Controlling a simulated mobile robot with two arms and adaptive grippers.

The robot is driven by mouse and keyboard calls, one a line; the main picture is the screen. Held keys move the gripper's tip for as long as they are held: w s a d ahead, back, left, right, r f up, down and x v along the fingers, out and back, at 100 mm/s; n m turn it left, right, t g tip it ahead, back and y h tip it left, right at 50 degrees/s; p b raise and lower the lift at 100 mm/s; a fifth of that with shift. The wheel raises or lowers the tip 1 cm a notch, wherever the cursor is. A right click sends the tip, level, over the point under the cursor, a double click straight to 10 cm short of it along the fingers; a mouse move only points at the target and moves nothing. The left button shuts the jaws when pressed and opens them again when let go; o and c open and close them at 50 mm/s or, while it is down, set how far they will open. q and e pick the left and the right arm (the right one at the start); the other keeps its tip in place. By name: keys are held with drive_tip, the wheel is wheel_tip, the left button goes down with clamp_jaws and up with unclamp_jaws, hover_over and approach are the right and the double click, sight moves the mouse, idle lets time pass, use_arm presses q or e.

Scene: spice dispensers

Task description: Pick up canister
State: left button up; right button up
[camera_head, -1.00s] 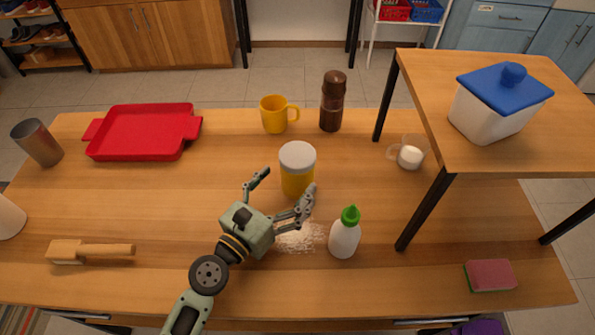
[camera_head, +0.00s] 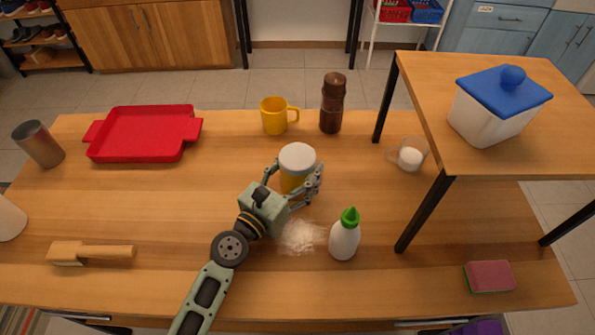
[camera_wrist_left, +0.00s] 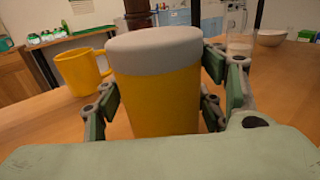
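The canister (camera_head: 296,170), yellow with a pale grey lid, stands upright on the wooden table near its middle. My left gripper (camera_head: 296,172) is around it, one finger on each side. In the left wrist view the canister (camera_wrist_left: 160,95) fills the space between the fingers, close to both. The fingers are still spread about as wide as before; I cannot tell whether they touch its sides. My right gripper is not in view.
A white bottle with a green cap (camera_head: 345,236) stands near my left gripper, beside spilled white powder (camera_head: 301,237). Behind the canister are a yellow mug (camera_head: 274,116) and a brown grinder (camera_head: 331,104). A raised wooden shelf (camera_head: 470,155) stands at right.

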use_arm(q)
drive_tip(key=c, duration=0.8)
